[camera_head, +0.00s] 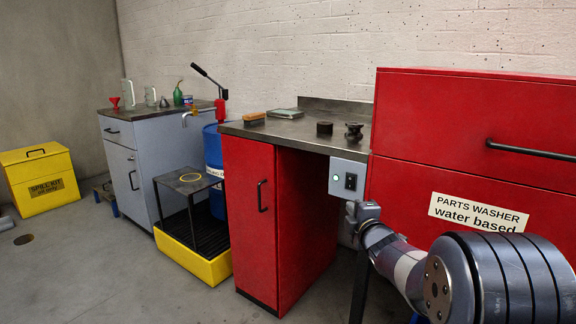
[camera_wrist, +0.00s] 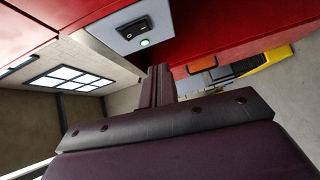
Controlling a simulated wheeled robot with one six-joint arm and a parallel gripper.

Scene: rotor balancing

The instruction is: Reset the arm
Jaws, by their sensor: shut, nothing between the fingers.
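My gripper (camera_wrist: 160,84) shows in the wrist view as dark fingers pressed together, with nothing between them. A grey switch box (camera_head: 348,178) is fixed at the right end of the workbench. It carries a black rocker switch (camera_head: 351,181) and a small round pale lamp (camera_head: 335,178). In the wrist view the box (camera_wrist: 122,30) is close above the fingers, and its lamp (camera_wrist: 145,43) looks green. In the head view my arm reaches from the lower right, its far end just below the box. The fingers cannot be made out there. Any contact with the box cannot be told.
The red parts washer (camera_head: 470,130) stands right behind my arm. Left are a yellow drip tray (camera_head: 200,262), a grey cabinet and a yellow spill kit. Floor in front is clear.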

